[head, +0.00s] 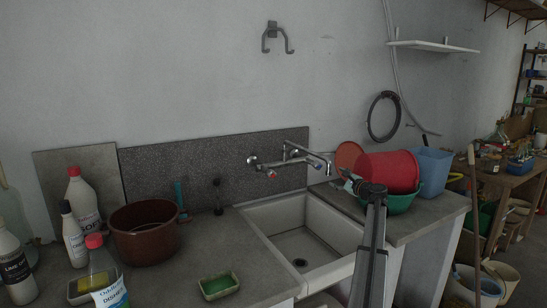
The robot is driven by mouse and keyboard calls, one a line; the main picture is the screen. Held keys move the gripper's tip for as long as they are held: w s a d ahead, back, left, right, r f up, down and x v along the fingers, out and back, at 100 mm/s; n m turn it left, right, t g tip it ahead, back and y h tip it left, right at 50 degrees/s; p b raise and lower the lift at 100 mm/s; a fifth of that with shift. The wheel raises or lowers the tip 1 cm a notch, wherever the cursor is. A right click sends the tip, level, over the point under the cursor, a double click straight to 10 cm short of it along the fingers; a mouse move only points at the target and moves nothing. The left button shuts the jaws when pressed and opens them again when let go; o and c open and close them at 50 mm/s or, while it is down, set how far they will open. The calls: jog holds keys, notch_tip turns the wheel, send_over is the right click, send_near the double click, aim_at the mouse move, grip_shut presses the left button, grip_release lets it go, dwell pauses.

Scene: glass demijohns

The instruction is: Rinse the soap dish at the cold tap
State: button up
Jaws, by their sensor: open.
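The wall-mounted mixer tap (290,157) is above the back of the sink. The white sink (262,222) looks empty, with a dark drain; no running water shows. My gripper (345,176) is open, right of the tap, in front of the red tub and far from the dish. Its fingertips are small and hard to make out.
A brown pot (143,232) and several bottles, including a white one (82,205), stand at the left. A plunger-like black tool (217,197) stands behind. A red tub (392,170), green basin (400,203) and blue bin (434,170) crowd the right counter. Counter around the dish is clear.

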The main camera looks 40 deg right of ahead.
aim_at(314, 164)
jog(key=shift+m, duration=0.3)
jog(key=p+x, duration=0.1)
jog(key=x, duration=0.4)
jog(key=p+x, duration=0.2)
jog(key=x, duration=0.4)
jog(key=r+p+x, duration=0.1)
jog(key=x, duration=0.4)
jog(key=shift+w+d+r+p, duration=0.1)
jog(key=shift+w+d+p, duration=0.2)
jog(key=shift+d, duration=0.1)
jog(key=shift+w+d, duration=0.1)
jog(key=shift+w, duration=0.6)
jog(key=c, duration=1.2)
jog(key=shift+o, duration=0.2)
